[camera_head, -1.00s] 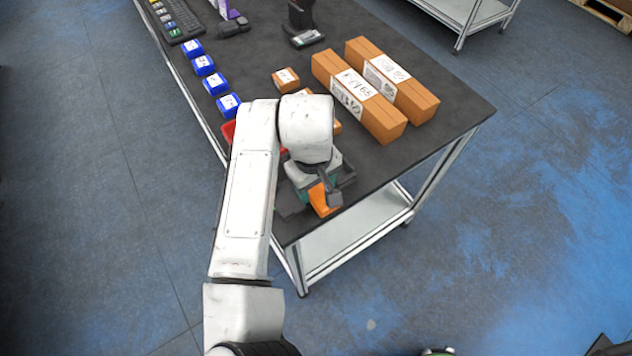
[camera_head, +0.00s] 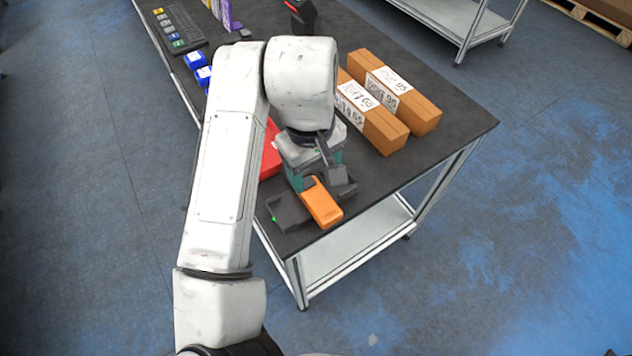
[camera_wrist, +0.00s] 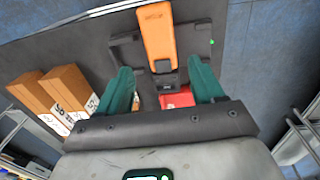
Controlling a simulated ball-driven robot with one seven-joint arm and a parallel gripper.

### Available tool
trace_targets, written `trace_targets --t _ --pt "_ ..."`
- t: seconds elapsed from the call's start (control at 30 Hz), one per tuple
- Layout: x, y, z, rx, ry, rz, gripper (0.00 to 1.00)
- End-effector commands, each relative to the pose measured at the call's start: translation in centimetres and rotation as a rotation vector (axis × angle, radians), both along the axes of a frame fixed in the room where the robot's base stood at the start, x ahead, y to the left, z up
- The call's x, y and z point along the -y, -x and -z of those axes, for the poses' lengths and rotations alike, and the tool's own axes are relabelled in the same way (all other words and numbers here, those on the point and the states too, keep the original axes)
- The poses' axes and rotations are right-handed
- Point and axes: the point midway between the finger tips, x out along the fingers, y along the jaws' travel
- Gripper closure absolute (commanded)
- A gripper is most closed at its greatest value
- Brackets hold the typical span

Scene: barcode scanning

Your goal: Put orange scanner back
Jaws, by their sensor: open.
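The orange scanner (camera_head: 321,204) sits at the near corner of the black table, over a dark grey holder (camera_head: 290,212). In the wrist view the orange scanner (camera_wrist: 157,32) lies along the middle of the dark holder (camera_wrist: 199,38), its dark end toward me. My gripper (camera_head: 313,176) is just behind the scanner, partly hidden by my arm. In the wrist view the green fingers of my gripper (camera_wrist: 163,85) are spread apart, with the scanner beyond and between them, apart from both. A small green light shows on the holder.
Two long cardboard boxes (camera_head: 402,98) with labels lie to the right on the table (camera_head: 455,112). A red thing (camera_head: 270,152) is partly hidden behind my arm. Blue boxes (camera_head: 195,60), a keyboard (camera_head: 177,28) and another scanner (camera_head: 302,12) are farther back.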

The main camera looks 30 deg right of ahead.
Motion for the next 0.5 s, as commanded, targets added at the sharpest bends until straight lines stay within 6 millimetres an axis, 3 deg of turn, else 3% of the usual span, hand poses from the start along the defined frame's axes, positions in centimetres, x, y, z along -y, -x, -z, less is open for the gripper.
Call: trace_targets --t 0.2,0.5 --pt "-0.1 0.0 -1.8 0.001 0.000 0.001 0.33" --pt "0.7 -0.1 -1.9 0.013 0.016 0.012 0.33"
